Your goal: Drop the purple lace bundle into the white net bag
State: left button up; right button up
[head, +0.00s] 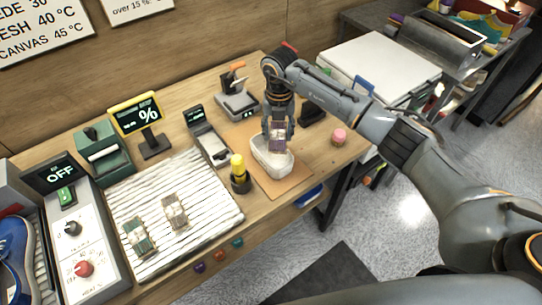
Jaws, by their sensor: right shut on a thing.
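My right gripper (277,130) points down over the white net bag (269,169). It is shut on the purple lace bundle (277,142) and holds it at the bag's open top. I cannot tell whether the bundle touches the bag. The bag is a small pale tub shape and stands on a brown mat (292,185) on the wooden table. The left gripper is not in view.
A striped towel (190,215) at left carries a green bundle (139,238) and a brownish bundle (174,212). A yellow-capped bottle (238,170) stands left of the bag. A pink round item (338,136) lies right. A black-and-yellow percent display (137,115) stands behind the towel.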

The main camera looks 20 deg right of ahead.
aim_at(278, 134)
jog(key=o, duration=1.1)
notch_tip(278, 134, up, 12)
